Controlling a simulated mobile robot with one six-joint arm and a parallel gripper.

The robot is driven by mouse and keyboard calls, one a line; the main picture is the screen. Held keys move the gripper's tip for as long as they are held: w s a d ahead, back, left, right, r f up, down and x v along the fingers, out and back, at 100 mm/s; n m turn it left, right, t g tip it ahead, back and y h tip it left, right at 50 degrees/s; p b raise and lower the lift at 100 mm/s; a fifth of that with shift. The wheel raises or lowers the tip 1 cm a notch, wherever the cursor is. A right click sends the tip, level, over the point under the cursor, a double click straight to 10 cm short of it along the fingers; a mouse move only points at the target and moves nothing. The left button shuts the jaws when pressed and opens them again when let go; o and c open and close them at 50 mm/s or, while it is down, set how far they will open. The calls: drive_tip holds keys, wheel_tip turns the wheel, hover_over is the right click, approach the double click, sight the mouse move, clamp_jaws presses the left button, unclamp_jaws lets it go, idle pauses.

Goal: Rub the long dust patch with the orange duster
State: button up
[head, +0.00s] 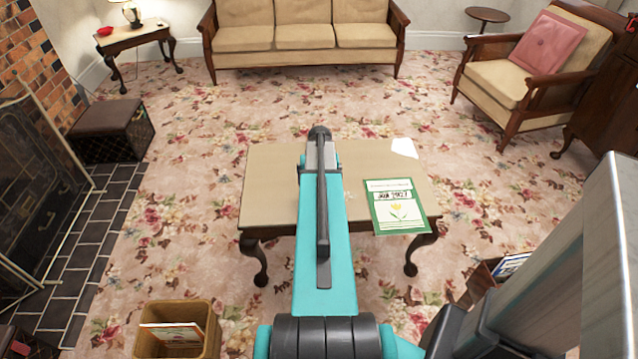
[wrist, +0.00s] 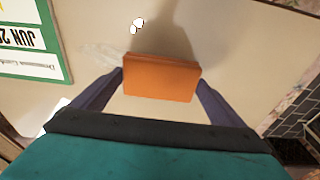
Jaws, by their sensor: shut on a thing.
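My gripper (wrist: 161,80) is shut on the orange duster (wrist: 161,77), a block held between its two dark fingers in the wrist view. The duster is over the tabletop; I cannot tell whether it touches it. A faint, whitish streaked patch (wrist: 100,52), which looks like the long dust patch, lies on the table just left of the duster's upper left corner. A small bright white spot (wrist: 137,25) lies beyond the duster.
The low wooden table (head: 268,185) bears a green-bordered booklet (head: 398,205) and a white paper (head: 404,148) on its right side. A wicker basket (head: 178,312) stands on the floor at front left. Sofa (head: 300,38) and armchair (head: 520,75) are farther back. The table's left part is clear.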

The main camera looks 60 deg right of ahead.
drive_tip(key=shift+f+b, duration=0.45)
drive_tip(key=shift+f, duration=0.55)
idle(0.8)
drive_tip(key=shift+s+d+r, duration=0.1)
drive_tip(key=shift+s+d, duration=0.45)
drive_tip(key=shift+s, duration=0.2)
drive_tip(key=shift+s+d+r, duration=0.1)
drive_tip(key=shift+s+d, duration=0.4)
drive_tip(key=shift+s, duration=0.2)
drive_tip(key=shift+s+d, duration=0.1)
drive_tip(key=shift+p, duration=0.3)
drive_tip(key=shift+s+d+f, duration=0.1)
drive_tip(key=shift+s+d, duration=0.45)
drive_tip(key=shift+s, duration=0.25)
drive_tip(key=shift+s+d+f, duration=0.1)
drive_tip(key=shift+s+d, duration=0.45)
drive_tip(key=shift+s, duration=0.2)
drive_tip(key=shift+s+d+r+p, duration=0.1)
drive_tip(key=shift+s+d+p, duration=0.1)
drive_tip(key=shift+s+d, duration=0.5)
drive_tip(key=shift+s+d+p, duration=0.15)
drive_tip(key=shift+s+d, duration=0.25)
drive_tip(key=shift+s, duration=0.45)
